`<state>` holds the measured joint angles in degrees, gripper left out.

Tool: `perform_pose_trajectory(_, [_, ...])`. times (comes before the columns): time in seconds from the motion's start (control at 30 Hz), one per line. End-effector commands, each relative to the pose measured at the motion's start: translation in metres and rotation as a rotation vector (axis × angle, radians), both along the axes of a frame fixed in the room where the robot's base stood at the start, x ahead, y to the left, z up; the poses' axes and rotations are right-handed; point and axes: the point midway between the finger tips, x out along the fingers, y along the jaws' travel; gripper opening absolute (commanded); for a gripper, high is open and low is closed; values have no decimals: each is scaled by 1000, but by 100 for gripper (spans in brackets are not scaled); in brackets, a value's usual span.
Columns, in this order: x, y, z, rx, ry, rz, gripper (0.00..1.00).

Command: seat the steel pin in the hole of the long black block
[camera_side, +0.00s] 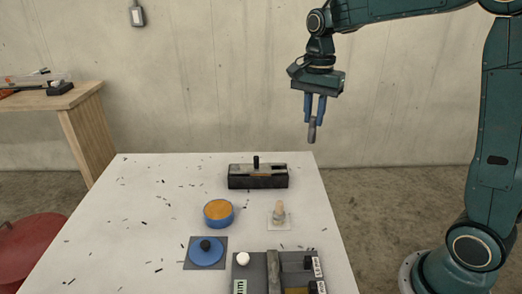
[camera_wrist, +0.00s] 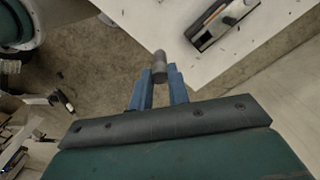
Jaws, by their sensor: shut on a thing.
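My gripper (camera_side: 314,119) is high above the right back corner of the table, shut on the steel pin (camera_side: 312,132). The pin is a short grey cylinder pointing down below the blue fingers. In the wrist view the pin (camera_wrist: 159,62) sticks out between the fingertips (camera_wrist: 160,76). The long black block (camera_side: 257,182) lies at the back of the table, to the left of and below my gripper, well apart from the pin. A short black peg stands on its top. The block also shows in the wrist view (camera_wrist: 208,38), at the upper right. I cannot make out its hole.
On the white table (camera_side: 150,215) are an orange-topped blue round tin (camera_side: 219,214), a blue disc with a black knob (camera_side: 206,252), a tan peg piece (camera_side: 279,215) and a grey fixture (camera_side: 258,272) at the front. Small dark bits are scattered about. The air around my gripper is clear.

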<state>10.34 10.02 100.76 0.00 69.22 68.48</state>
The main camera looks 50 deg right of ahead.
Motion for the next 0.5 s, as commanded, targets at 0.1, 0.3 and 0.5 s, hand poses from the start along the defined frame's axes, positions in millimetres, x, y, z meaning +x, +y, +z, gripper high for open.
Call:
perform_pose_trajectory(0.1, [0, 0, 0, 0, -1, 0, 0])
perform_pose_trajectory(0.3, [1, 0, 0, 0, 0, 0, 0])
perform_pose_trajectory(0.5, [11, -1, 2, -1, -1, 0, 0])
